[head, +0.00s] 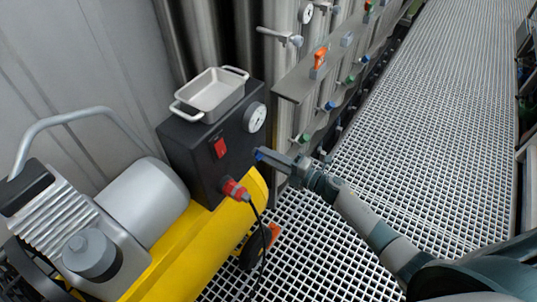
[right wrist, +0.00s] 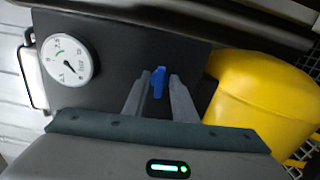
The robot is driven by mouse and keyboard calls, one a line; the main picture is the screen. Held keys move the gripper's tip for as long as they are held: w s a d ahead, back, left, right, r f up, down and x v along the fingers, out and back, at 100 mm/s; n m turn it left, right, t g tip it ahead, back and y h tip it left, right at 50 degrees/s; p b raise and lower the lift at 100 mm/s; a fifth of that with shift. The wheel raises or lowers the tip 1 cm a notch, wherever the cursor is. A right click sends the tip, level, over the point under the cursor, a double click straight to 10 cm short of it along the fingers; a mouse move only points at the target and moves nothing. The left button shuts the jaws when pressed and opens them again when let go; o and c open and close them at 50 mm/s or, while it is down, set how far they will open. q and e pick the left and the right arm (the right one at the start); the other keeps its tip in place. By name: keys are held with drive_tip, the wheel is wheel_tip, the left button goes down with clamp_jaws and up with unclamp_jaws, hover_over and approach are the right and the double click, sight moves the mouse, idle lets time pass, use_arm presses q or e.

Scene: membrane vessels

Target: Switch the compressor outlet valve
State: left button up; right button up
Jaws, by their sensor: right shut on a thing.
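The compressor's black control box (head: 185,160) stands on the yellow tank (head: 190,255). The outlet valve has a small blue handle (right wrist: 159,82) on the dark face of the box. In the head view only a bit of this blue handle (head: 258,152) shows at the gripper's tip. My right gripper (head: 266,156) reaches in from the lower right. In the right wrist view its fingers (right wrist: 160,92) stand on either side of the blue handle and are shut on it. My left gripper is not in view.
A pressure gauge (head: 256,117), a red switch (head: 219,148) and a red plug (head: 235,190) with a black cable are on the box. A metal tray (head: 209,93) sits on top. A rail with coloured valves (head: 320,75) runs behind. The grating floor (head: 440,120) at right is open.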

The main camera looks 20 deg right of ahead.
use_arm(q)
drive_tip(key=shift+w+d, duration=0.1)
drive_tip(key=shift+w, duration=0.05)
use_arm(e)
drive_tip(key=shift+d+m, duration=0.1)
drive_tip(key=shift+m, duration=0.4)
drive_tip(key=o, duration=0.7)
drive_tip(key=shift+s, duration=0.1)
